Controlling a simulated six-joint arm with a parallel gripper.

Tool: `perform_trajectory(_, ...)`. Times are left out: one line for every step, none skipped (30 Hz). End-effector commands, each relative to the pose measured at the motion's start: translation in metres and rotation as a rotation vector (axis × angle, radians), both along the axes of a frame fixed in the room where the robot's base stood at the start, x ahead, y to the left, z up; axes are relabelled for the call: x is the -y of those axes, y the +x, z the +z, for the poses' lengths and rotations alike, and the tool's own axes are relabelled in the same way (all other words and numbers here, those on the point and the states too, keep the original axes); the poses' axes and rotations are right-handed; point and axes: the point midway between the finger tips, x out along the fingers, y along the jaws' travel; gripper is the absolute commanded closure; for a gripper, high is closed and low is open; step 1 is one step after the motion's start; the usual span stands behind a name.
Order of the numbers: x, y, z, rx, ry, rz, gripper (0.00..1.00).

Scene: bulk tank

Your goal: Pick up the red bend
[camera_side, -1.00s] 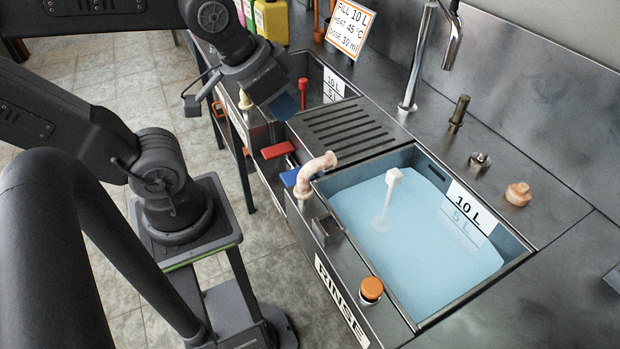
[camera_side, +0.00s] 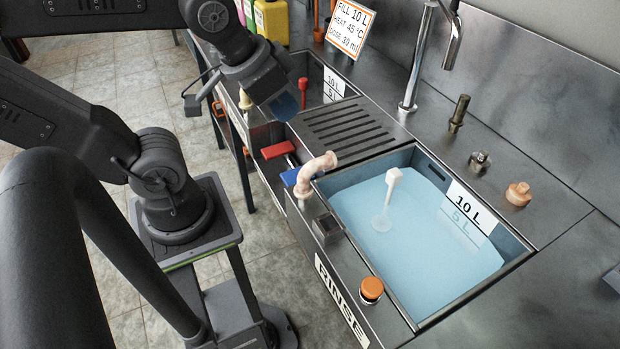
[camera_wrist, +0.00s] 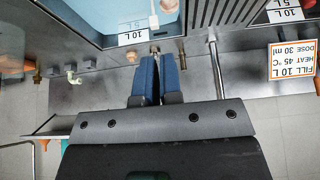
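No plainly red pipe bend stands out. A curved pipe bend (camera_side: 316,172), pale pink in this light, stands on the near left corner of the water-filled rinse tank. Its upper end points toward the tank. My gripper (camera_side: 287,107) hangs away from it, up and left in the side view, over the far part of the bench, with a blue fingertip showing. In the wrist view my blue gripper fingers (camera_wrist: 158,62) lie close together with nothing visible held between them. A copper-coloured piece at the wrist view's top edge (camera_wrist: 169,6) may be the bend, but I cannot tell.
The rinse tank (camera_side: 428,313) holds blue water with a white upright standpipe (camera_side: 390,195). A red lever (camera_side: 278,150) and a blue lever (camera_side: 290,177) sit on the front. An orange button (camera_side: 371,289), a tall tap (camera_side: 410,80) and a ribbed drainboard (camera_side: 350,127) are nearby.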

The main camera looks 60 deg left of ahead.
Motion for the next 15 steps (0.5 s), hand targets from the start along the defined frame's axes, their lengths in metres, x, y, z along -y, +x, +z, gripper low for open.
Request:
perform_trajectory(0.0, 0.0, 0.0, 0.0, 0.0, 0.0, 0.89)
perform_trajectory(0.0, 0.0, 0.0, 0.0, 0.0, 0.0, 0.87)
perform_trajectory(0.0, 0.0, 0.0, 0.0, 0.0, 0.0, 0.83)
perform_trajectory(0.0, 0.0, 0.0, 0.0, 0.0, 0.0, 0.8)
perform_trajectory(0.0, 0.0, 0.0, 0.0, 0.0, 0.0, 0.77)
perform_trajectory(0.0, 0.0, 0.0, 0.0, 0.0, 0.0, 0.73)
perform_trajectory(0.0, 0.0, 0.0, 0.0, 0.0, 0.0, 0.7)
perform_trajectory(0.0, 0.0, 0.0, 0.0, 0.0, 0.0, 0.67)
perform_trajectory(0.0, 0.0, 0.0, 0.0, 0.0, 0.0, 0.64)
perform_trajectory(0.0, 0.0, 0.0, 0.0, 0.0, 0.0, 0.61)
perform_trajectory(0.0, 0.0, 0.0, 0.0, 0.0, 0.0, 0.58)
perform_trajectory(0.0, 0.0, 0.0, 0.0, 0.0, 0.0, 0.54)
perform_trajectory(0.0, 0.0, 0.0, 0.0, 0.0, 0.0, 0.51)
perform_trajectory(0.0, 0.0, 0.0, 0.0, 0.0, 0.0, 0.48)
perform_trajectory(0.0, 0.0, 0.0, 0.0, 0.0, 0.0, 0.44)
